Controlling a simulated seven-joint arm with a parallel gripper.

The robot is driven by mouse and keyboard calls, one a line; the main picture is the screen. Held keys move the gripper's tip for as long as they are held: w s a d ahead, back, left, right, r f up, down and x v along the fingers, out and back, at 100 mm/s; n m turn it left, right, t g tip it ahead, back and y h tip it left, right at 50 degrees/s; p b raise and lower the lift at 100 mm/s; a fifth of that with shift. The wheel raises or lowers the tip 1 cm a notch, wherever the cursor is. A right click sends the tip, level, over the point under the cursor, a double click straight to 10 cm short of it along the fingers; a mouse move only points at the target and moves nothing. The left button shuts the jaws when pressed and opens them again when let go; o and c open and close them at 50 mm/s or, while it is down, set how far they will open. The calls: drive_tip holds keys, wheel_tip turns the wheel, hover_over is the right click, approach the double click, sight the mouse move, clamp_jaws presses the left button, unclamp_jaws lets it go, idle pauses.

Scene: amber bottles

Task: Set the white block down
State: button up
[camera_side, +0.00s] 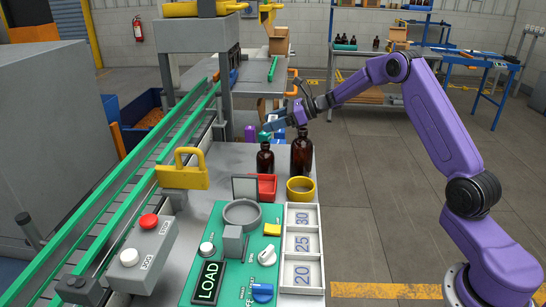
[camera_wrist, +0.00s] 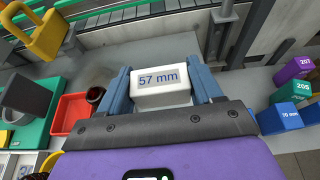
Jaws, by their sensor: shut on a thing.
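The white block (camera_wrist: 161,83) is marked "57 mm" and sits between the two blue fingers of my gripper (camera_wrist: 164,88) in the wrist view. The fingers press on its left and right sides. In the side view my gripper (camera_side: 277,123) is at the far end of the grey table (camera_side: 221,160), behind the amber bottles. The block is small and mostly hidden there, and I cannot tell whether its underside touches the table.
A tall amber bottle (camera_side: 301,155) and a shorter one (camera_side: 265,160) stand nearer the camera. A red bin (camera_side: 267,187) and yellow ring (camera_side: 300,189) are by them. Purple (camera_wrist: 293,68), green (camera_wrist: 290,91) and blue (camera_wrist: 280,118) blocks stand right of my gripper in the wrist view.

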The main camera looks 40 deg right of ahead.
drive_tip(key=shift+f, duration=0.1)
drive_tip(key=shift+f, duration=4.7)
drive_tip(key=shift+f, duration=0.2)
drive_tip(key=o, duration=1.1)
drive_tip(key=shift+c, duration=0.2)
drive_tip(key=v, duration=1.7)
drive_tip(key=shift+d, duration=0.25)
drive_tip(key=c, duration=0.5)
